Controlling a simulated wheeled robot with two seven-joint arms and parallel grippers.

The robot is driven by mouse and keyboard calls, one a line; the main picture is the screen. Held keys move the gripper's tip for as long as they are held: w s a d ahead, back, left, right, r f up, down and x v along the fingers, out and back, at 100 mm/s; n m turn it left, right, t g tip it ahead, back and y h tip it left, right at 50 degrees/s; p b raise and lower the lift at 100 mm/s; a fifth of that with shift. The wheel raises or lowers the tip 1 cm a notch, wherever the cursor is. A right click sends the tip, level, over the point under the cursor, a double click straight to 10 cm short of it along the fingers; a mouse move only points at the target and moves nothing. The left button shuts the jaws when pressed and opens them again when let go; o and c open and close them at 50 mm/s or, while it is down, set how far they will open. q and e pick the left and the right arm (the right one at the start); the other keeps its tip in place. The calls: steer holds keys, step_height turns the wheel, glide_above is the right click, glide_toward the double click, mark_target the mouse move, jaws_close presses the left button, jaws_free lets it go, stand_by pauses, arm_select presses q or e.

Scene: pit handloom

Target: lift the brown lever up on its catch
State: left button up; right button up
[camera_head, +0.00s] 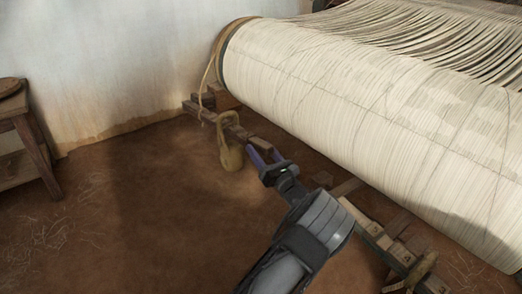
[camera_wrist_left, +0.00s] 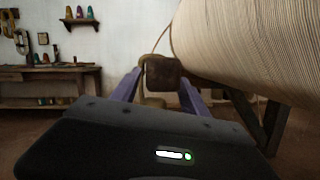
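The brown lever (camera_head: 236,131) is a wooden bar running low beside the big warp roll, with its near end toward me. In the left wrist view its squared end (camera_wrist_left: 164,74) lies between my two purple fingers. My left gripper (camera_head: 262,156) is at that end, fingers apart, with small gaps visible beside the wood; I see no firm grip. A pale weight (camera_head: 230,152) hangs from the lever. I cannot make out the catch clearly. My right gripper is not in view.
The warp roll (camera_head: 370,110) fills the upper right, close to my gripper. A notched wooden beam (camera_head: 375,234) lies at the lower right. A wooden table (camera_head: 25,140) stands by the wall at left. The earthen floor between is open.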

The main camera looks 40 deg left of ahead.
arm_select(q)
steer(key=p+v, duration=0.1)
steer(key=v, duration=0.7)
steer(key=shift+a, duration=0.1)
steer(key=shift+c, duration=0.5)
